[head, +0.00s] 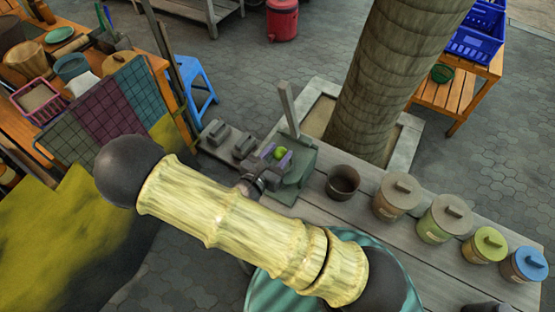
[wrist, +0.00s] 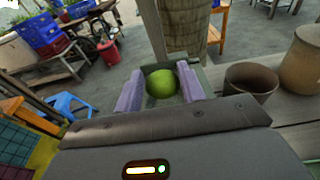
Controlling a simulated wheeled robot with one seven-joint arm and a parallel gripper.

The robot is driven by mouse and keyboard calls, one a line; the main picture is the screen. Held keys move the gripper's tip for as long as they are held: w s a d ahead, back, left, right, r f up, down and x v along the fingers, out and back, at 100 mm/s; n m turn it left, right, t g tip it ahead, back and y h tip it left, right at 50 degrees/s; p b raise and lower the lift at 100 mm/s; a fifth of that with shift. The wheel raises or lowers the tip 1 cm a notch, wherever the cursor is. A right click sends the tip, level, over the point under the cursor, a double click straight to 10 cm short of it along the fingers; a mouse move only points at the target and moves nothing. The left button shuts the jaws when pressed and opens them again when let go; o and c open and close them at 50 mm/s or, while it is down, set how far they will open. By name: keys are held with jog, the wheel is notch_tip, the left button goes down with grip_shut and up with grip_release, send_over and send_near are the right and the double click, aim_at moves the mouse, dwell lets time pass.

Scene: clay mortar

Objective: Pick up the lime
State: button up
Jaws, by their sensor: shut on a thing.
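In the wrist view the lime (wrist: 160,84) sits between the two pale purple fingers of my gripper (wrist: 160,92). My gripper (head: 278,159) is shut on it, over a grey-green stand with an upright post (head: 288,108). I cannot tell whether the lime still touches the stand.
A dark pot (head: 342,183) stands on the wooden bench (head: 312,212), just right of the stand. Several lidded canisters (head: 446,217) line the bench further right. A thick trunk (head: 388,80) rises behind. A blue stool (head: 196,88) stands at the left.

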aim_at(278, 153)
notch_tip(278, 153, up, 6)
jog(key=shift+r, duration=0.1)
dwell(1.9)
jog(key=s+d+f+m+g+h, duration=0.1)
jog(key=d+f+m+g+h, duration=0.1)
jog(key=d, duration=0.5)
jog(key=d+f+m+g+h, duration=0.1)
jog(key=d+m+g+h, duration=0.1)
jog(key=d+m+g, duration=0.2)
jog(key=s+d+f+m+g+h, duration=0.1)
jog(key=d+f+m+g+h, duration=0.1)
jog(key=d, duration=0.8)
jog(key=shift+s+f+m+g+h, duration=0.4)
jog(key=shift+m+g, duration=0.1)
jog(key=shift+g, duration=0.7)
jog(key=shift+w, duration=0.1)
notch_tip(278, 153, down, 6)
jog(key=b, duration=0.5)
